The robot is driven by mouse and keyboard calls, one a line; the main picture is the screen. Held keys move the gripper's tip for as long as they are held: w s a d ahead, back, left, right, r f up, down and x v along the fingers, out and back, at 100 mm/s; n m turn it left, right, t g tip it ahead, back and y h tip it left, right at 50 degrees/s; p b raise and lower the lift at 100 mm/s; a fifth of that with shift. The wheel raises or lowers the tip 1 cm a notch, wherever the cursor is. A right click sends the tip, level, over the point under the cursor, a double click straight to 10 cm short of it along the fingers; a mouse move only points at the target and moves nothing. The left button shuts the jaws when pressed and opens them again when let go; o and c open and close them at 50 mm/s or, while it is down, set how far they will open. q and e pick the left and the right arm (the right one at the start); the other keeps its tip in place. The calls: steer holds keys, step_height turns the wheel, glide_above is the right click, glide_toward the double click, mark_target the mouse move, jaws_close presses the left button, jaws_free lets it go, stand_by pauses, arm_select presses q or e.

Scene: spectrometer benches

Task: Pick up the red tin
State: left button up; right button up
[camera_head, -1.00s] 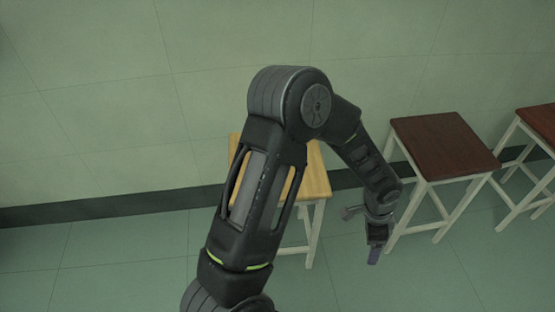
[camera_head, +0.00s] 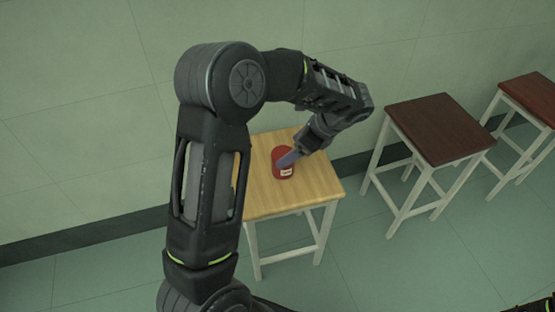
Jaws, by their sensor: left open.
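The red tin (camera_head: 285,171) stands on the light wooden top of a stool (camera_head: 310,190), with a small white label on its front. My left arm arches over from the left, and its gripper (camera_head: 289,159) points down and left at the tin. The gripper's finger covers part of the tin's top; whether it touches the tin I cannot tell. The gripper is open. My right gripper is not in view.
Two stools with dark red-brown tops, a nearer one (camera_head: 440,130) and a farther one (camera_head: 532,95), stand to the right. A green tiled wall (camera_head: 80,100) is behind. The light stool's top looks otherwise clear.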

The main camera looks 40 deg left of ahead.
arm_select(q)
steer(key=shift+b+x, duration=0.3)
steer(key=shift+x, duration=1.05)
steer(key=b+x, duration=0.1)
steer(key=x, duration=0.4)
steer(key=shift+s+f, duration=0.15)
steer(key=c, duration=1.6)
step_height(320, 180, up, 10)
steer(key=shift+r+p, duration=0.1)
steer(key=shift+p, duration=0.95)
